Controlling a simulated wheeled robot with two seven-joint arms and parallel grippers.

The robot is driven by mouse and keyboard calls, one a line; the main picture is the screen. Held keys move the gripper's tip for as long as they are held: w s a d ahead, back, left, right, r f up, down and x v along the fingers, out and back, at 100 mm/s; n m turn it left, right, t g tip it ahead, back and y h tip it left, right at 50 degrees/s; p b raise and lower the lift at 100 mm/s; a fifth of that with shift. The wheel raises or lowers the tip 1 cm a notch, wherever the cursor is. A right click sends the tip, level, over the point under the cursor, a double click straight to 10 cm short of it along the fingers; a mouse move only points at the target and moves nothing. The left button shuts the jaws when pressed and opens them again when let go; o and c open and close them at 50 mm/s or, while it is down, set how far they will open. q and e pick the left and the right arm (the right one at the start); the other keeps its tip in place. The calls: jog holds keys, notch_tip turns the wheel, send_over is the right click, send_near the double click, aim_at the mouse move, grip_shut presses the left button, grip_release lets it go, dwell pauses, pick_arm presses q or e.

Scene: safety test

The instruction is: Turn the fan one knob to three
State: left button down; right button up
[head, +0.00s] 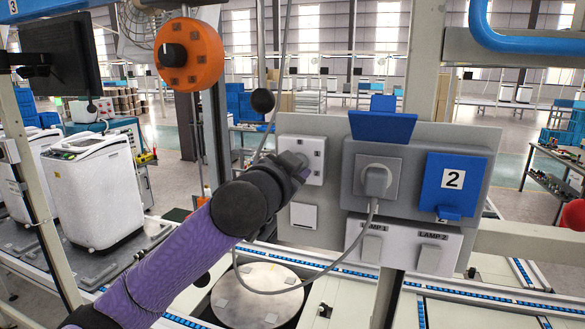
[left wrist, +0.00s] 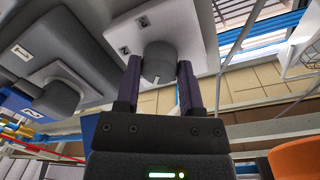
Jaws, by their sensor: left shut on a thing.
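A round grey knob (left wrist: 157,62) with a pale pointer line sits on a white square plate (head: 316,150), which is fixed to the grey wall panel. My left gripper (head: 298,166) reaches this plate at the end of the purple arm. In the left wrist view its two fingers stand on either side of the knob and are shut on it. In the head view my gripper hides most of the knob. The plate has small marks around the knob, too small to read. A fan (head: 140,22) in a wire cage is at the upper left. My right gripper is not in view.
An orange control box (head: 204,66) with a black knob hangs left of the panel. Right of the plate are a plugged socket (head: 362,171) with a hanging cable, a blue cover (head: 465,171) marked 2, and switches labelled LAMP 1 and LAMP 2 (head: 402,246).

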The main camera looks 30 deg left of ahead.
pick_arm(q)
jog(key=m+y, duration=0.1)
jog(key=m, duration=2.5)
jog(key=shift+d+f+y, duration=0.15)
jog(key=shift+d+y, duration=0.05)
jog(key=shift+y, duration=0.2)
jog(key=shift+m, duration=0.4)
jog(key=shift+c, duration=1)
grip_release()
jog(key=b+v, duration=0.3)
jog(key=v, duration=0.7)
